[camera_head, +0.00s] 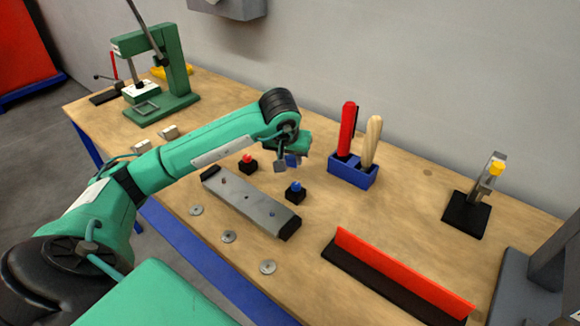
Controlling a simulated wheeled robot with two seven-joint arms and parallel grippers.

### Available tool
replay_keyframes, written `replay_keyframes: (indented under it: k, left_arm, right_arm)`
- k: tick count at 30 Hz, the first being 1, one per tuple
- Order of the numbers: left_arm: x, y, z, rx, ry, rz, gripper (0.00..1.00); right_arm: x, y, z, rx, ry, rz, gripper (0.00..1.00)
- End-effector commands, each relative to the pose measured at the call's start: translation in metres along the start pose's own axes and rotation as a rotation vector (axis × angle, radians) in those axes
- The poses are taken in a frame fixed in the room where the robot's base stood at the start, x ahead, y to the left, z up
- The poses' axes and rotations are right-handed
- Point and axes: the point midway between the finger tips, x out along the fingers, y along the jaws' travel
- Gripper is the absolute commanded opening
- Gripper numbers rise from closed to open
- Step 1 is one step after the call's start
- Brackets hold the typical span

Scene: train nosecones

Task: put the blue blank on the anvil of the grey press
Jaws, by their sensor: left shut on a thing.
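My left gripper (287,163) is over the middle of the bench, shut on a small blue piece that looks like the blue blank (293,160). The fingers cover part of the blank. It appears to be held above the bench, behind the black block with a blue top. The grey press (545,275) stands at the right edge of the view and is partly cut off. I cannot make out its anvil clearly. The gripper is well to the left of this press. My right gripper is not in view.
A green press (160,75) stands at the far left. Near the gripper are a grey metal bar (245,200), black blocks with red (248,163) and blue (295,191) tops, and a blue tool holder (350,172). A red-and-black rail (395,275) and a clamp (470,210) lie toward the grey press.

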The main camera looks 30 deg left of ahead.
Motion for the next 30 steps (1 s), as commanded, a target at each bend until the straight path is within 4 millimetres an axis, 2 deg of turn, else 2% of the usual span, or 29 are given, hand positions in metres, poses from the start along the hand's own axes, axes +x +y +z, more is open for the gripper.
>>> replay_keyframes:
  k: [7, 12, 25, 26, 28, 29, 30]
  left_arm:
    - [0.017, 0.000, 0.008, 0.000, -0.003, 0.000, 0.10]
    - [0.036, 0.000, 0.016, 0.000, -0.003, 0.000, 0.10]
    - [0.041, 0.000, 0.017, 0.000, 0.000, -0.001, 0.10]
    - [0.040, 0.000, 0.017, 0.000, 0.000, -0.001, 0.36]
    - [0.040, 0.000, 0.017, 0.000, 0.000, 0.000, 0.49]
    - [0.040, 0.000, 0.017, 0.000, 0.000, 0.000, 0.54]
    - [0.040, 0.000, 0.017, 0.000, 0.000, -0.001, 0.54]
  right_arm:
    - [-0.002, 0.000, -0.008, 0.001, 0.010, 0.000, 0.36]
    - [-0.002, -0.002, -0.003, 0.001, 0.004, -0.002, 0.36]
    - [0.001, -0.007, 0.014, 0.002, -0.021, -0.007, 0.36]
    - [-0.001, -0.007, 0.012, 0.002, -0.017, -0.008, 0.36]
    - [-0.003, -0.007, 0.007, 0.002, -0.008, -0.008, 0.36]
    - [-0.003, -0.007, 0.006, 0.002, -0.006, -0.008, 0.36]
    - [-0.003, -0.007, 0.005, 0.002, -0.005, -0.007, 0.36]
